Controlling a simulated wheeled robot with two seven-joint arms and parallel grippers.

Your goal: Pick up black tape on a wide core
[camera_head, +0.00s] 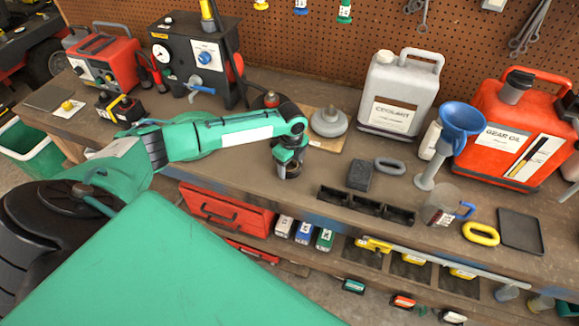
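My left arm reaches in from the left over the workbench, and its small gripper (289,168) points down near the bench's front edge. The gripper is small and dark here, so I cannot tell whether its fingers are open or shut. I cannot clearly make out a roll of black tape. A dark round shape shows at the gripper's end, but I cannot tell whether it is part of the gripper or a separate thing. The arm hides part of the bench. My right gripper is not in view.
A black block (359,176), a grey oval ring (390,166) and a black divided tray (366,206) lie right of the gripper. A grey coolant jug (399,92), blue funnel (458,120) and red gear oil can (507,128) stand farther right. A yellow ring (481,234) lies near the edge.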

